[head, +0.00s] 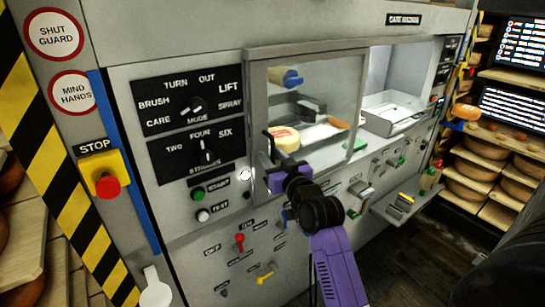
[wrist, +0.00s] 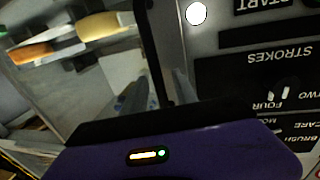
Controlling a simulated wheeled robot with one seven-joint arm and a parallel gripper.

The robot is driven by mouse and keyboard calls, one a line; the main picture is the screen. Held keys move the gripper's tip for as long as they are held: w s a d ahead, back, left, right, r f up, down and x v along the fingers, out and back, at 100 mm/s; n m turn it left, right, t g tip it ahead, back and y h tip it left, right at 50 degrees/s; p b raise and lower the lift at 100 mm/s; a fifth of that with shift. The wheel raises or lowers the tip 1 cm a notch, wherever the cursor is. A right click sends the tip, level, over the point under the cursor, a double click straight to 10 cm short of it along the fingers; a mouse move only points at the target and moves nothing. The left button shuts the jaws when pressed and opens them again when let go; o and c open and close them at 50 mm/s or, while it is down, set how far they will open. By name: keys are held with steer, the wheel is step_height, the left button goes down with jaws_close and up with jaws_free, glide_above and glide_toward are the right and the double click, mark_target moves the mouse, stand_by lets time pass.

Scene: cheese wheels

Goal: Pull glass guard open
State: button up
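The glass guard (head: 318,88) is a clear pane in a grey metal frame over the left part of the machine's window. My gripper (head: 272,181) is at the lower left corner of its frame in the head view, fingers hidden behind its purple body. In the wrist view, which shows the scene upside down, my gripper's two grey fingers (wrist: 160,92) are apart. The pale and orange cheese wheels (head: 285,139) show behind the glass.
The control panel (head: 190,125) with dials and buttons is close left of the guard. A red stop button (head: 107,185) is further left. The window right of the guard is open, showing a white tray (head: 395,110). Cheese shelves (head: 490,165) stand at far right.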

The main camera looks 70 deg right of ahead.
jaws_close()
stand_by(1.3)
